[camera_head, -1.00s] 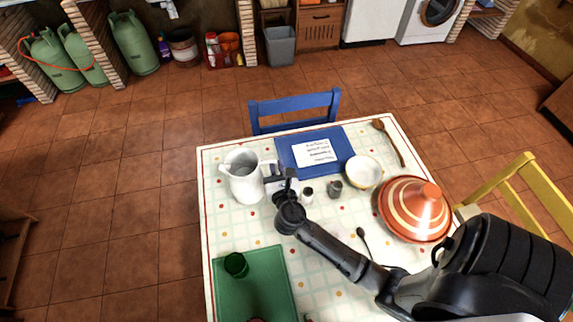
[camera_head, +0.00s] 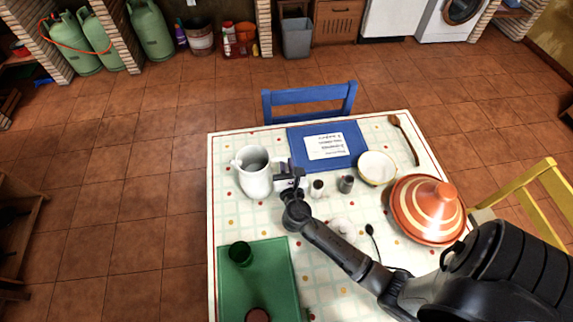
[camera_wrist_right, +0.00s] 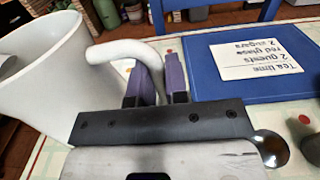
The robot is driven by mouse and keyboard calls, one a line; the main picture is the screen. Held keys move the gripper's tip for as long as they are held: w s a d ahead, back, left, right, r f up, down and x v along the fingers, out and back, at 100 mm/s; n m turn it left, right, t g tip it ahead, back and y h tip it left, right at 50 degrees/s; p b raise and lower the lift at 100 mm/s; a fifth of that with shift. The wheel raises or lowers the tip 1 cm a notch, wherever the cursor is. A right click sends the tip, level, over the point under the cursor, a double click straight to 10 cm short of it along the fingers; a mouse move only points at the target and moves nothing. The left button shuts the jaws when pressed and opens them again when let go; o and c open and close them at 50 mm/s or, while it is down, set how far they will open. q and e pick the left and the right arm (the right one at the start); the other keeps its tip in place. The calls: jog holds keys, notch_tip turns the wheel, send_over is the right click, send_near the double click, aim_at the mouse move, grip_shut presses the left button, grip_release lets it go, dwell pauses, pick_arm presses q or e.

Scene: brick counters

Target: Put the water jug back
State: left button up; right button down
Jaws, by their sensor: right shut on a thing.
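The white water jug (camera_head: 256,174) stands upright at the left side of the table in the head view. It also fills the left of the right wrist view (camera_wrist_right: 40,75). My right gripper (camera_head: 289,176) is at the jug's right side. In the right wrist view its purple-padded fingers (camera_wrist_right: 150,85) are shut on the jug's curved white handle (camera_wrist_right: 120,50). I cannot tell whether the jug's base touches the table. My left gripper is not in view.
A blue placemat with a note (camera_head: 350,158), white bowl (camera_head: 377,168), small shakers (camera_head: 317,188) and orange tagine (camera_head: 428,208) lie right of the jug. A green mat (camera_head: 270,285) with a green glass (camera_head: 240,253) lies in front. A blue chair (camera_head: 310,98) stands behind.

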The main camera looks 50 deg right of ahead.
jog(key=c, duration=1.1)
grip_release()
jog(key=shift+f, duration=0.1)
jog(key=shift+r, duration=0.25)
jog(key=v, duration=1.2)
jog(key=shift+p, duration=0.3)
